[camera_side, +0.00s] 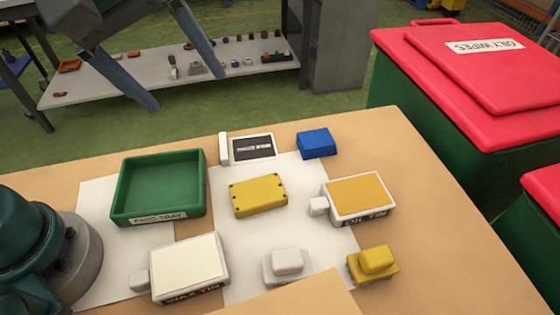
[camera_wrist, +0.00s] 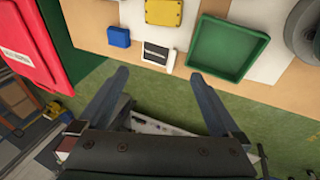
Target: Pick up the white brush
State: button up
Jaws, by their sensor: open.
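The white brush (camera_side: 286,263) is a small white block with a raised grip on top. It sits near the front middle of the table in the side view, between the wax tin and a yellow brush (camera_side: 374,262). The white brush does not show in the wrist view. My gripper (camera_side: 181,88) is high at the upper left of the side view, far from the white brush. Its two blue-grey fingers are spread wide with nothing between them. In the wrist view my gripper (camera_wrist: 159,74) is also open and empty, over the floor beyond the table edge.
The wax tin (camera_side: 188,265) stands left of the white brush. A yellow-topped tin (camera_side: 360,194), a flat yellow box (camera_side: 258,195), a blue block (camera_side: 317,143), a dark-faced card (camera_side: 252,147) and the green pass tray (camera_side: 128,188) stand behind. Red-lidded bins (camera_side: 480,75) flank the right side.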

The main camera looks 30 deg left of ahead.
jog(key=w+d+f+g, duration=0.1)
jog(key=d+f, duration=0.1)
jog(key=d, duration=0.4)
jog(key=g, duration=0.2)
send_over(288, 258)
jog(key=w+a, duration=0.2)
jog(key=w, duration=0.1)
notch_tip(288, 258, down, 8)
jog(key=shift+m+g+y, duration=0.5)
jog(key=shift+m+y, duration=0.1)
jog(key=shift+m, duration=0.1)
jog(key=s+f, duration=0.1)
jog(key=s+d+f, duration=0.2)
jog(key=f, duration=0.1)
jog(key=shift+s+f, duration=0.1)
jog(key=shift+f, duration=2.3)
jog(key=c, duration=1.2)
jog(key=shift+r, duration=0.1)
